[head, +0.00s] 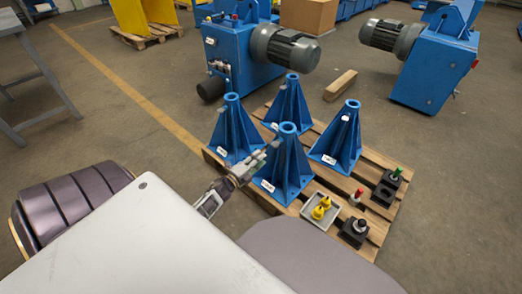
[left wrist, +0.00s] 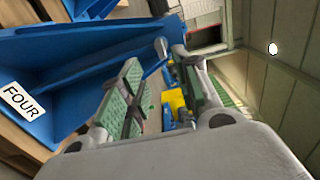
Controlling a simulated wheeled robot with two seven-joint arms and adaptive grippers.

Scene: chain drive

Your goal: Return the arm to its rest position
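My left gripper (head: 262,158) is over the pallet in the head view, in front of the nearest blue pedestal (head: 288,165). In the left wrist view its two green-padded fingers (left wrist: 157,62) stand apart and no object is clearly held between them. Small yellow and blue shapes show in the gap, seemingly beyond the fingers. A blue pedestal labelled FOUR (left wrist: 25,100) lies close on the left of that view; I cannot tell whether the gripper touches it. My right gripper is not in view.
The wooden pallet (head: 378,222) carries several blue pedestals, a grey tray (head: 309,207) with yellow pieces, and black blocks (head: 354,233). Blue motor units (head: 240,55) stand behind. A wooden beam (head: 340,85) lies on the floor. Floor left of the pallet is clear.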

